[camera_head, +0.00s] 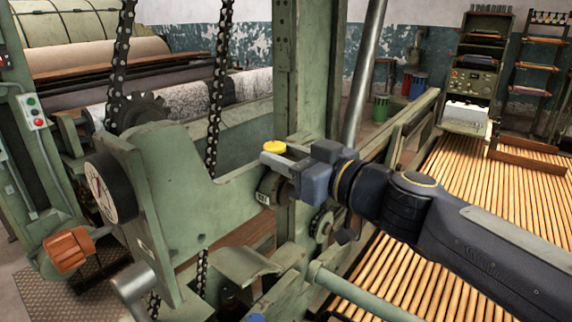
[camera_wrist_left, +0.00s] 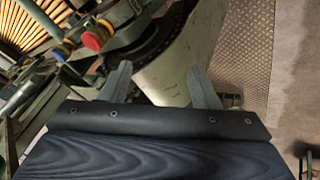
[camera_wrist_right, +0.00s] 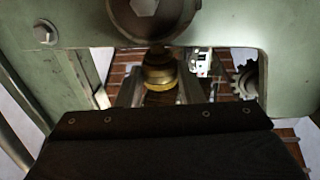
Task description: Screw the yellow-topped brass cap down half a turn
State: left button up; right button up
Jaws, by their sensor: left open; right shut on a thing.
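The brass cap shows its yellow top (camera_head: 274,147) in the head view, beside the green machine frame. My right gripper (camera_head: 283,158) reaches it from the right and is shut on it. In the right wrist view the brass cap (camera_wrist_right: 160,76) sits between the fingers, with a yellow band on its near side. Its threads and seat are hidden. My left gripper (camera_wrist_left: 158,70) is open and empty in the left wrist view, with a green machine part beyond its fingers. I cannot make it out clearly in the head view.
A red knob (camera_wrist_left: 92,41) and a blue knob (camera_wrist_left: 62,52) show in the left wrist view. Hanging chains (camera_head: 216,90), a dial (camera_head: 101,192) and an orange knob (camera_head: 67,250) stand left of the cap. A slatted wooden bed (camera_head: 465,175) lies right.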

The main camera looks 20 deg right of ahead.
jog(key=shift+f, duration=0.1)
jog(key=o, duration=0.7)
jog(key=v, duration=0.8)
jog(key=shift+w, duration=0.1)
